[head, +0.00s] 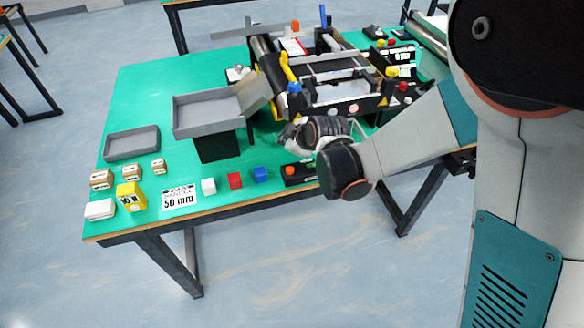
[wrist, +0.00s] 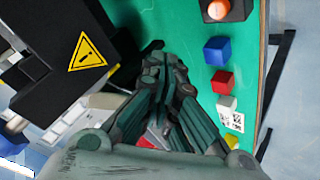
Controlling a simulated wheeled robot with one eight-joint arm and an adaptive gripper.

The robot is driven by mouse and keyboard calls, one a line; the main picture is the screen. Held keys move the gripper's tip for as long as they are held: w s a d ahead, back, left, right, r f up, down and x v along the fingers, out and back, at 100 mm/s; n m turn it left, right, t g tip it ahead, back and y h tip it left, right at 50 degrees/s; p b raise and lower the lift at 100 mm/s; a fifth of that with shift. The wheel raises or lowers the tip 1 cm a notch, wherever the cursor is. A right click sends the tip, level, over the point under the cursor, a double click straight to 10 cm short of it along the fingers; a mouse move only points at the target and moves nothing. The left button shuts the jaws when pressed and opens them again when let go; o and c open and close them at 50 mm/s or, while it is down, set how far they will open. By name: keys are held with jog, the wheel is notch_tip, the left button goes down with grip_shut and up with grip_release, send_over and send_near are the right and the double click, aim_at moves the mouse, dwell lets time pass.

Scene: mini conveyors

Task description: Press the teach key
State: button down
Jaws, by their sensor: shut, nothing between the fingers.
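My gripper (wrist: 165,62) is shut and empty in the wrist view, with its fingertips near the black conveyor housing. In the head view my gripper (head: 290,134) is at the front edge of the conveyor machine (head: 335,108), partly hidden by my own wrist. No key marked as teach can be read in either view. A black box with an orange button (head: 290,171) stands at the table's front edge, and the button also shows at the top of the wrist view (wrist: 218,9). I cannot tell whether the fingertips touch anything.
Blue (head: 260,174), red (head: 235,180) and white (head: 209,186) cubes line the front edge. A grey chute (head: 207,110) stands left of the machine. A black housing with a yellow warning sign (wrist: 87,52) is close to the fingers in the wrist view.

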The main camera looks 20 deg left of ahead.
jog(key=b, duration=0.6)
send_over(288, 171)
notch_tip(288, 171, down, 8)
jog(key=shift+f, duration=0.4)
jog(key=shift+f, duration=0.15)
dwell(1.1)
jog(key=shift+f+b, duration=0.25)
jog(key=shift+b, duration=0.2)
jog(key=shift+f+b, duration=0.4)
jog(key=shift+b, duration=0.05)
dwell(0.6)
jog(key=shift+r, duration=0.1)
jog(key=shift+r+p, duration=0.5)
jog(key=shift+r, duration=0.25)
